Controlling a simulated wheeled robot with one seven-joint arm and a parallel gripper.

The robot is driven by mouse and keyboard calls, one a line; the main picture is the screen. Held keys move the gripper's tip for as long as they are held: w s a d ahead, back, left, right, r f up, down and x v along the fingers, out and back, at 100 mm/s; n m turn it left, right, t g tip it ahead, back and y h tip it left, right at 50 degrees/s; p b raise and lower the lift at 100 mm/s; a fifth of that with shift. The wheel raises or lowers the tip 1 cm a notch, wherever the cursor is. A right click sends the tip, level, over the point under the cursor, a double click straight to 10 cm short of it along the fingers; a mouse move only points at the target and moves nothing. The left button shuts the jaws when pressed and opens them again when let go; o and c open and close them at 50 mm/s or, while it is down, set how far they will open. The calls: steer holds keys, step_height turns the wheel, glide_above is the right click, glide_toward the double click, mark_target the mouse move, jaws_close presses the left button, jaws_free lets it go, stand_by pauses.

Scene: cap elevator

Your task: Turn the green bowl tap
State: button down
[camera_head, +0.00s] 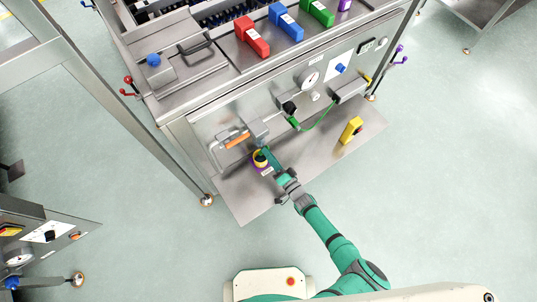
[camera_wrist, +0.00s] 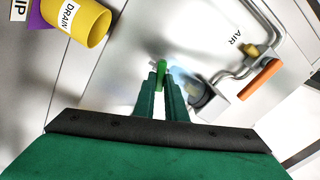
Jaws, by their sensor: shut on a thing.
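The green bowl tap's handle (camera_wrist: 161,67) shows in the wrist view as a small bright green piece between my fingertips. My gripper (camera_wrist: 160,80) is shut on it, with a dark green finger on each side. Behind it is a pale, blurred metal surface, and the lower part of the tap is hidden by the fingers. In the head view my gripper (camera_head: 267,154) reaches in over the lower metal shelf, just right of a yellow cup. The tap itself is too small and covered to make out there.
The yellow cup (camera_wrist: 78,22), labelled DRAIN, stands close at left beside a purple piece (camera_wrist: 43,15). A bent metal pipe with an orange grip (camera_wrist: 259,80) lies at right. A yellow block (camera_head: 351,130) stands on the right of the shelf (camera_head: 318,158).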

steer(key=m, duration=0.5)
steer(key=shift+f, duration=0.1)
steer(key=shift+w, duration=0.1)
stand_by(0.6)
steer(key=c, duration=1.8)
jaws_free()
steer(key=v, duration=1)
steer(key=shift+s+d, duration=0.2)
steer(key=shift+s, duration=0.1)
